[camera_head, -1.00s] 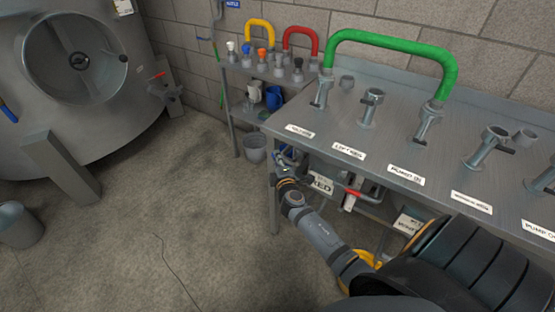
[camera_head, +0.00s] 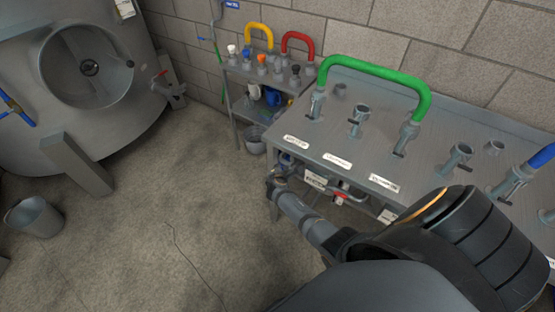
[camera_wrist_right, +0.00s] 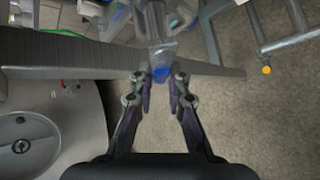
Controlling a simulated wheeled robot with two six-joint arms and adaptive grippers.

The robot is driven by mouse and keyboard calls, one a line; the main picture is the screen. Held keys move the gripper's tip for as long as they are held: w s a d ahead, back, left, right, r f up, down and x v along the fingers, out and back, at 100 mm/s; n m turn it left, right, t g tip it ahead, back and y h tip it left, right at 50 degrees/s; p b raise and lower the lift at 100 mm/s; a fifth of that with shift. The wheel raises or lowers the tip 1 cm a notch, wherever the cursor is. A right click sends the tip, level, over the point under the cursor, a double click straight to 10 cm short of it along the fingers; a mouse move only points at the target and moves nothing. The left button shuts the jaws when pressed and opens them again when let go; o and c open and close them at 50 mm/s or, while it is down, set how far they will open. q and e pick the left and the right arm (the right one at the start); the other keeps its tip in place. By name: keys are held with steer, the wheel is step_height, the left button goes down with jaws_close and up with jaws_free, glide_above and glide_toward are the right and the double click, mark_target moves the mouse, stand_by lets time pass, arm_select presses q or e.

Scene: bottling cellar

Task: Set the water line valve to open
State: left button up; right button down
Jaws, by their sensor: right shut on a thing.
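My right gripper (camera_head: 276,182) is under the left end of the steel bench (camera_head: 330,132), low beside its front leg. In the right wrist view the same gripper (camera_wrist_right: 160,88) has its fingers closed in around a blue handle end (camera_wrist_right: 160,73). The handle sits between the fingertips, below a grey metal fitting (camera_wrist_right: 150,28). In the head view a small blue part (camera_head: 287,159) shows just above the gripper, under the bench top. No label for the water line is readable, and the valve's angle is unclear. My left gripper is out of view.
A red-handled valve (camera_head: 341,197) is under the bench to the right. A green hose (camera_head: 380,68) arches over the bench top. A shelf rack (camera_head: 236,82) and a bucket (camera_head: 253,140) stand behind. A tank (camera_head: 130,75) and another bucket (camera_head: 36,217) are left. Open floor lies between.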

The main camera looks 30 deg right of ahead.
arm_select(q)
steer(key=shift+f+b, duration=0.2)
steer(key=shift+b, duration=0.4)
arm_select(e)
steer(key=shift+s+d+f+n+g+h, duration=0.35)
steer(key=shift+s+n+g, duration=0.3)
steer(key=shift+g, duration=0.5)
steer(key=shift+s+d+f+n+g+h, duration=0.1)
steer(key=shift+s+f+n+g+h, duration=0.35)
steer(key=shift+g, duration=0.75)
steer(key=shift+s+d+f+n+g+h, duration=0.25)
steer(key=shift+s+n+g+h, duration=0.15)
steer(key=shift+s+n+g, duration=0.55)
steer(key=shift+w+g, duration=0.25)
steer(key=shift+g, duration=0.05)
steer(key=c, duration=1.4)
jaws_free()
steer(key=shift+r, duration=0.1)
steer(key=shift+o, duration=0.4)
steer(key=v, duration=1.2)
